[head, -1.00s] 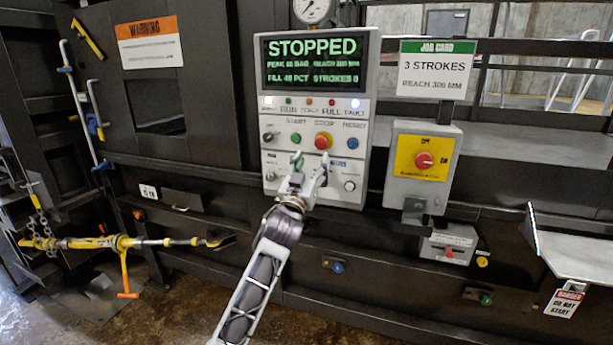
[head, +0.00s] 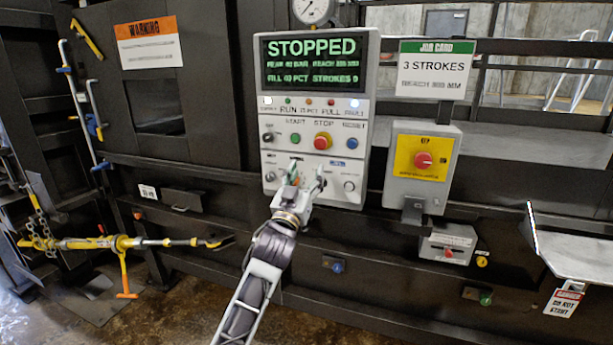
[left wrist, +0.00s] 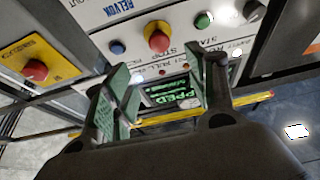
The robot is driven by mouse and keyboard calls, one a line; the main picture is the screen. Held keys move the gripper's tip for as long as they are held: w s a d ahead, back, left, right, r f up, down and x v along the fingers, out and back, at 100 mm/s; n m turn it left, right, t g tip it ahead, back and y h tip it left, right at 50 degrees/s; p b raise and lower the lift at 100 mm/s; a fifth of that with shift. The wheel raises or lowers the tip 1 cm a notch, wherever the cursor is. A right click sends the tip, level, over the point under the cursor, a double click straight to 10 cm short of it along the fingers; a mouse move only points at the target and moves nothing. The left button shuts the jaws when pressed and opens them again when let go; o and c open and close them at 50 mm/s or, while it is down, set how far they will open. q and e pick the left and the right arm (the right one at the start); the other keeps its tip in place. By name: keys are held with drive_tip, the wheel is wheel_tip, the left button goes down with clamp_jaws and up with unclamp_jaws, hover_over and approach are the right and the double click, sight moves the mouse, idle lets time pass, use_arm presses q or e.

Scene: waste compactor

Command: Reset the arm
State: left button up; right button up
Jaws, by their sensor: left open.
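My left gripper (head: 307,179) is open and empty in front of the lower part of the grey control panel (head: 352,95). Its two green-padded fingers also show in the left wrist view (left wrist: 160,88), spread apart, with the panel between and beyond them. The panel display (head: 315,62) reads STOPPED. Below it are a green START button (head: 295,138), a red STOP button (head: 322,141) and a blue RESET button (head: 352,142). The fingers cover part of the lowest row of controls. I cannot tell whether they touch the panel. My right gripper is not in view.
A metal tray (head: 575,250) juts out at right. Floor in front is open.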

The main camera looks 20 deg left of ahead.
use_arm(q)
drive_tip(key=shift+m, duration=0.4)
